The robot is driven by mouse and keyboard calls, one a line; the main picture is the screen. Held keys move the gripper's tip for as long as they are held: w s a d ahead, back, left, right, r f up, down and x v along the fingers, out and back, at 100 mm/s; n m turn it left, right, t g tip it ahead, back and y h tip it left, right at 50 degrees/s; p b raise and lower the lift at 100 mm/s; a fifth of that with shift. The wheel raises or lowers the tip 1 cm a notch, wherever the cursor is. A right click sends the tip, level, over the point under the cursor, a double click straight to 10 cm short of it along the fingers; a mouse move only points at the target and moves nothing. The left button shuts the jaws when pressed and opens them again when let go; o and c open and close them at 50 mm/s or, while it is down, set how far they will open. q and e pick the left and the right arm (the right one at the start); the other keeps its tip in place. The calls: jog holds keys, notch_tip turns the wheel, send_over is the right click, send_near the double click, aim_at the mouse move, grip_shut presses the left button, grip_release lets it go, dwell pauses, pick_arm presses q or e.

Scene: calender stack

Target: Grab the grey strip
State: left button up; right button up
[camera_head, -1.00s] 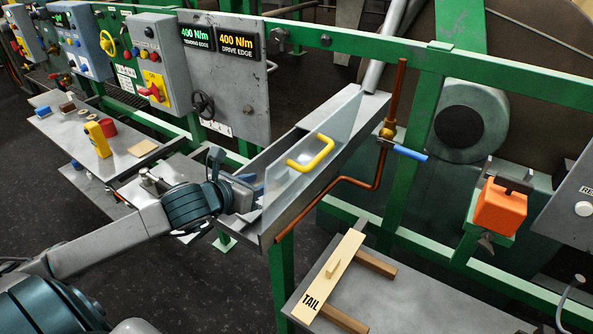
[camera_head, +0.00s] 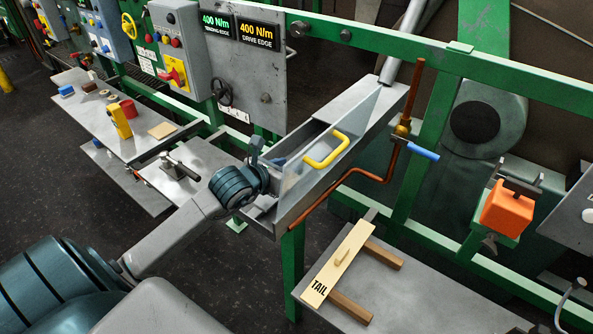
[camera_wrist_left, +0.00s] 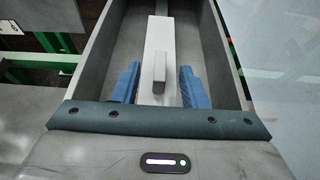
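The grey strip (camera_wrist_left: 158,35) lies lengthwise along the floor of a grey metal trough, with a small raised block (camera_wrist_left: 150,72) on top. In the left wrist view my left gripper (camera_wrist_left: 158,82) is open, with one blue finger on each side of the strip's near part and the block between them. Gaps show between the fingers and the block. In the head view my left gripper (camera_head: 272,163) is at the near end of the trough, partly behind the clear guard, and the strip is hidden. My right gripper is not in view.
The trough's clear guard (camera_head: 357,125) with a yellow handle (camera_head: 326,149) stands along its right side. A copper pipe (camera_head: 352,181) runs beside it. A table with a board marked TAIL (camera_head: 338,262) is at lower right. A shelf (camera_head: 90,108) with small items is at left.

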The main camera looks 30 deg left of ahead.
pick_arm(q)
jog(key=shift+w+f+p, duration=0.2)
jog(key=shift+w+p, duration=0.35)
jog(key=shift+w, duration=0.05)
jog(key=p+x, duration=0.1)
jog(key=x, duration=0.2)
jog(key=shift+d+f, duration=0.1)
jog(key=shift+f, duration=0.1)
jog(key=shift+w+f, duration=0.2)
jog(key=shift+w, duration=0.05)
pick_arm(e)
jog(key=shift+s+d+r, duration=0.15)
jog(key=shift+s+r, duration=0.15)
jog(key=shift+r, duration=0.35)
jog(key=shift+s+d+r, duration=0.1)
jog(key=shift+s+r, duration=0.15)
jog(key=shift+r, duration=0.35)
pick_arm(q)
jog(key=shift+c, duration=0.2)
grip_shut()
